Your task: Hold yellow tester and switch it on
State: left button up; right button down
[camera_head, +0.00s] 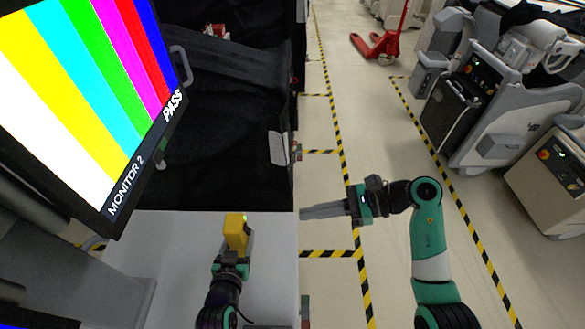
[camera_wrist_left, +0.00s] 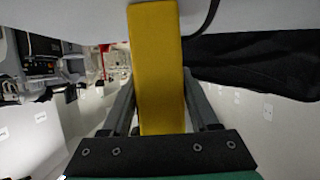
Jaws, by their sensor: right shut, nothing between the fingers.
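The yellow tester (camera_head: 236,231) is a small yellow box above the pale grey table top (camera_head: 180,232), held out in front of my left gripper (camera_head: 233,254). In the left wrist view the tester (camera_wrist_left: 155,65) fills the space between the two fingers, and the left gripper is shut on it. Its switch cannot be made out in either view. My right gripper (camera_head: 306,213) is shut and empty. It points left, to the right of the tester, with its fingertips near the table's right edge.
A large monitor (camera_head: 85,95) with colour bars, "MONITOR 2" and "PASS" stands at the left. Black covers (camera_head: 225,110) lie behind the table. Grey carts (camera_head: 500,85) and a red pallet jack (camera_head: 382,42) stand at the right. The floor (camera_head: 330,175) between is clear.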

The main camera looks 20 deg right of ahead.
pick_arm(q)
jog(key=o, duration=0.4)
jog(key=shift+s, duration=0.1)
jog(key=v, duration=1.2)
jog(key=shift+r, duration=0.15)
